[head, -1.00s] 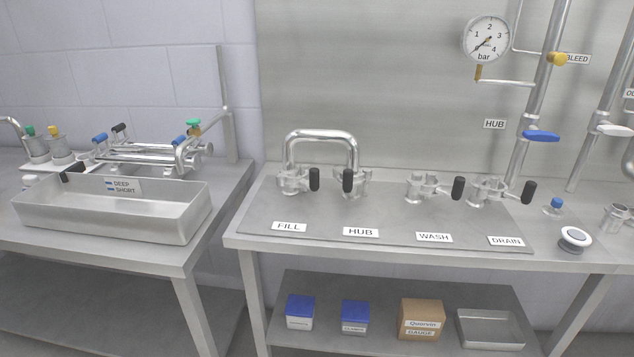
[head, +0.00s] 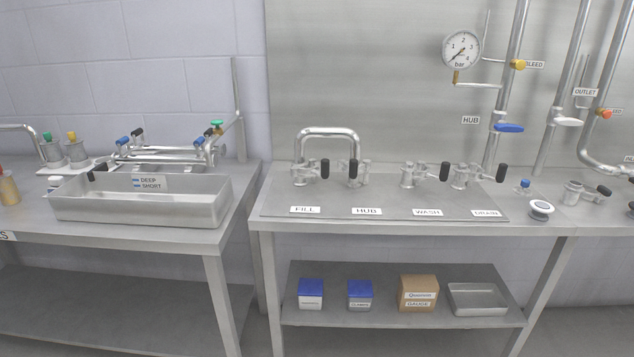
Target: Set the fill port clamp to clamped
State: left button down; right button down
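The fill port clamp (head: 302,175) stands on the steel plate above the FILL label (head: 305,209). Its black handle (head: 325,168) points up at its right side; I cannot tell from this distance whether the clamp is closed. A bent steel pipe (head: 328,131) links the fill port to the hub port (head: 359,174), which has its own black handle. The wash port (head: 417,176) and drain port (head: 467,177) stand to the right with black-handled clamps. Neither of my grippers shows in the view.
A steel tray (head: 145,205) marked DEEP and SHORT sits on the left bench, with a pipe rack (head: 165,151) behind it. A gap separates the two benches. Boxes (head: 418,293) stand on the lower shelf. A pressure gauge (head: 461,49) hangs above.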

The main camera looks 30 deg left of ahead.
aim_at(296, 172)
jog(key=z, duration=0.25)
jog(key=i, duration=1.05)
jog(key=u, duration=0.5)
